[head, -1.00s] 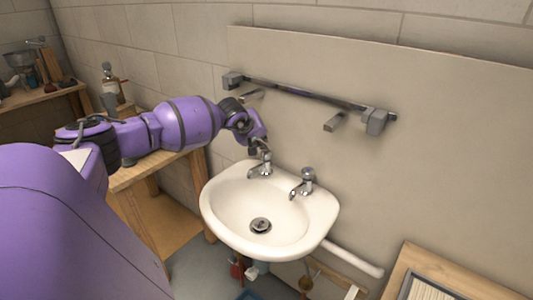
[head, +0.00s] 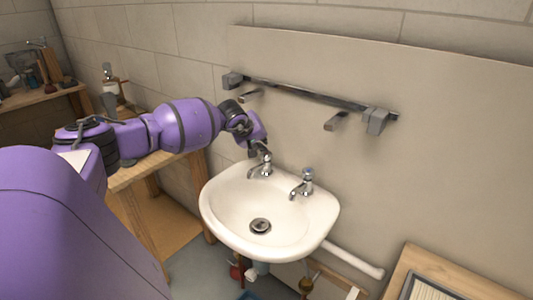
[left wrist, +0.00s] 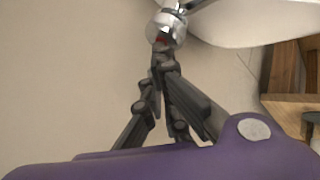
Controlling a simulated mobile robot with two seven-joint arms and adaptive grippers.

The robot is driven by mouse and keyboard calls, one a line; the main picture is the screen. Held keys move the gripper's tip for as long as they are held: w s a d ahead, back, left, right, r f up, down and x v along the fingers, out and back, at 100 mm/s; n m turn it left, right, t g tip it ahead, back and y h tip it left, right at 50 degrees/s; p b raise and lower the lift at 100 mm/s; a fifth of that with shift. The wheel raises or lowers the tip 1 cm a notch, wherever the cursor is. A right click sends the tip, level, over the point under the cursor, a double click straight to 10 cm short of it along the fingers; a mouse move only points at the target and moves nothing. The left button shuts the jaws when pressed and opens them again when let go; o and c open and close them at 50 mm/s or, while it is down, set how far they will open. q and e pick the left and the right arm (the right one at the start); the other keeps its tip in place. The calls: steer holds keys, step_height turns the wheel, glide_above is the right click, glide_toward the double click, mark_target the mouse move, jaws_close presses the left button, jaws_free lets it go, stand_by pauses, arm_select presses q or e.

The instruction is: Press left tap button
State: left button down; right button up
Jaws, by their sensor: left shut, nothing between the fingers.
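The left tap (head: 261,168) is chrome and stands at the back left of the white basin (head: 214,212). My left gripper (head: 257,149) is shut and empty, right at the top of this tap. In the left wrist view, my left gripper's dark fingertips (left wrist: 160,48) are together at the round chrome tap top (left wrist: 166,27), where a small red mark shows. I cannot tell whether they press on it or stop just short. The fingers partly hide the tap top. My right gripper is not in view.
A second chrome tap (head: 303,184) stands to the right on the basin. A metal rail (head: 305,95) with grey end brackets is fixed to the wall panel above. A wooden bench (head: 132,172) is behind my left arm. A framed wooden board (head: 425,275) is at lower right.

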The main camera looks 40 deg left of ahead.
arm_select(q)
steer(key=shift+f, duration=0.35)
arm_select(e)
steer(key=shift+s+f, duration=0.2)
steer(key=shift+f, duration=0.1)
arm_select(q)
steer(key=shift+r, duration=1.15)
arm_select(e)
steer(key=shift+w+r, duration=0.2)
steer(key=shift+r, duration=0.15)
arm_select(q)
step_height(320, 180, up, 5)
steer(key=shift+p, duration=0.8)
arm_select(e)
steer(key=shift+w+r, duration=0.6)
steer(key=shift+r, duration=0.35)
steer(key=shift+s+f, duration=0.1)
arm_select(q)
steer(key=shift+f, duration=0.1)
